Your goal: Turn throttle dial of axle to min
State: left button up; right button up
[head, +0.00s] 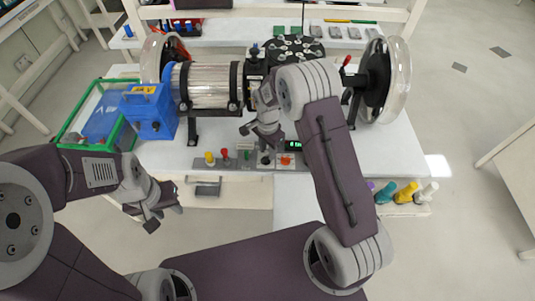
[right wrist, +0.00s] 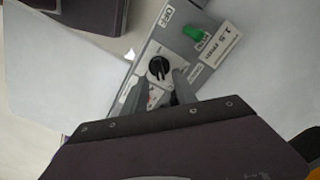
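A grey control panel (head: 240,162) runs along the front of the table below the axle (head: 215,85). In the right wrist view a round black dial (right wrist: 158,68) with a light pointer mark sits on the panel (right wrist: 218,22); small labels around it are too blurred to read. My right gripper (head: 262,140) is over the panel, and in its wrist view the fingers (right wrist: 158,92) are apart, close to the dial on either side. I cannot tell whether they touch it. My left gripper (head: 165,212) hangs empty in front of the table, its fingers apart.
Yellow and red knobs (head: 224,154) stand at the panel's left. A blue box (head: 150,112) and a green-framed bin (head: 70,135) are at left. Coloured bottles (head: 405,192) stand at right, below the table.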

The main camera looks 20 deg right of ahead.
aim_at(266, 159)
notch_tip(266, 159, down, 2)
jog(key=shift+a+f, duration=0.1)
jog(key=shift+f, duration=0.15)
grip_shut()
